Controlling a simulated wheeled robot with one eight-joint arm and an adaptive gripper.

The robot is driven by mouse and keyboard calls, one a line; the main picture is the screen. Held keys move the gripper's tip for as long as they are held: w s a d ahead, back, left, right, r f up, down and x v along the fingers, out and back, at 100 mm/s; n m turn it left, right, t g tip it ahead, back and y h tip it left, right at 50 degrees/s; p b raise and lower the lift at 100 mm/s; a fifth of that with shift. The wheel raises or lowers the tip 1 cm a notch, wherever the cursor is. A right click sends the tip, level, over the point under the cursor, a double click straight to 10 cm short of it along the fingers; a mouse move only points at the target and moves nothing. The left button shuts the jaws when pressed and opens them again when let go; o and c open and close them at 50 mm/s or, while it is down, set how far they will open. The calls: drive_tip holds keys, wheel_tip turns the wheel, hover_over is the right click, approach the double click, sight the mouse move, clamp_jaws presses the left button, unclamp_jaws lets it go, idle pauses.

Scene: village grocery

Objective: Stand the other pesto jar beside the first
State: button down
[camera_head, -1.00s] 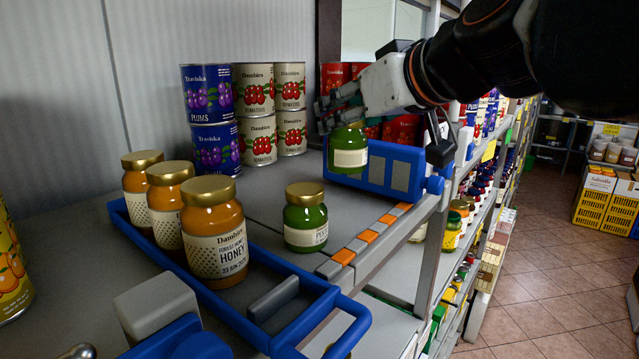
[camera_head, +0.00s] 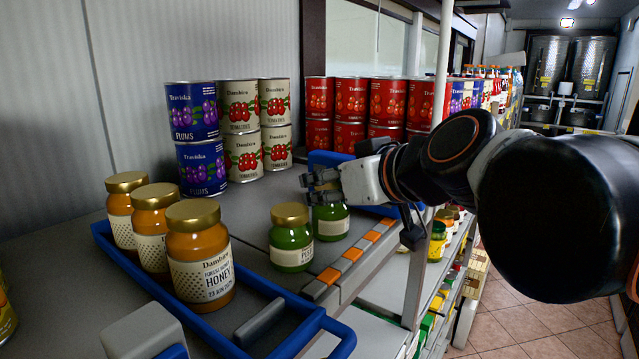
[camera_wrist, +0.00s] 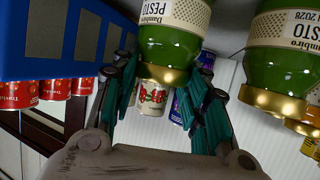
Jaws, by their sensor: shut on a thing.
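The first pesto jar (camera_head: 291,248), green with a gold lid, stands upright on the grey shelf (camera_head: 262,212). The other pesto jar (camera_head: 331,222) is upright in my gripper (camera_head: 322,184), just right of and behind the first. In the wrist view my gripper (camera_wrist: 170,85) is shut around the top of the held jar (camera_wrist: 172,35), its gold lid between the fingers. The first jar (camera_wrist: 285,65) also shows there, with a small gap between the jars. My fingers hide the held lid in the head view. I cannot tell whether the held jar's base touches the shelf.
A blue tray (camera_head: 262,341) with several honey jars (camera_head: 201,255) lies to the left. A blue crate (camera_head: 326,158) sits behind my gripper. The orange-and-grey shelf edge (camera_head: 352,254) is at the right.

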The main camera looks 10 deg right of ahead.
drive_tip(key=c, duration=0.9)
unclamp_jaws()
drive_tip(key=shift+s+d+r, duration=0.1)
drive_tip(key=shift+r, duration=0.05)
drive_tip(key=b+v, duration=0.1)
drive_tip(key=v, duration=1)
drive_tip(key=shift+s+r+b, duration=0.25)
drive_tip(key=shift+s+b, duration=0.1)
